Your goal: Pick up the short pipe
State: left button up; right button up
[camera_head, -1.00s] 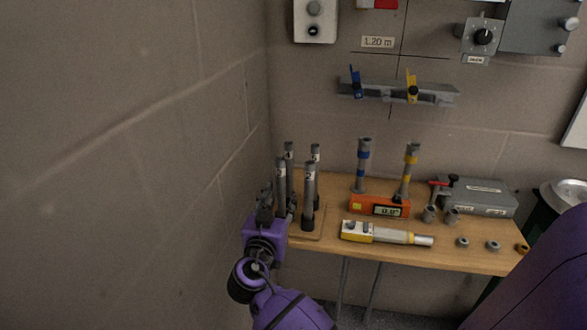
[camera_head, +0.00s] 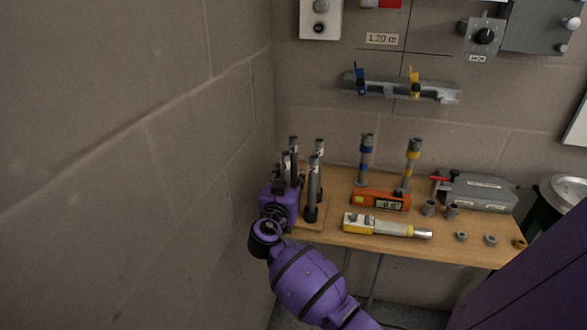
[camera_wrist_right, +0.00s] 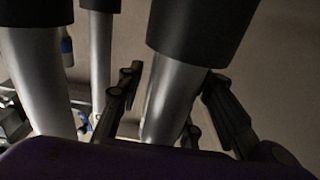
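I cannot tell for sure which one is the short pipe. My right gripper (camera_head: 284,178) is at the front left pipe (camera_head: 286,157) and hides its lower part. In the right wrist view, a pipe (camera_wrist_right: 172,98) stands between the spread fingers of the right gripper (camera_wrist_right: 168,88), with gaps visible. Two other pipes stand to the left there, the nearer one (camera_wrist_right: 40,85) large in view. My left gripper is not in view.
The table (camera_head: 465,251) also holds a yellow and silver tool (camera_head: 388,227), an orange level (camera_head: 380,200), blue-banded (camera_head: 364,160) and yellow-banded (camera_head: 411,165) posts, small fittings and a grey case (camera_head: 478,191). The block wall (camera_head: 150,170) is close on the left.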

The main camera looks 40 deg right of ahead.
grip_shut()
jog(key=shift+r, duration=0.1)
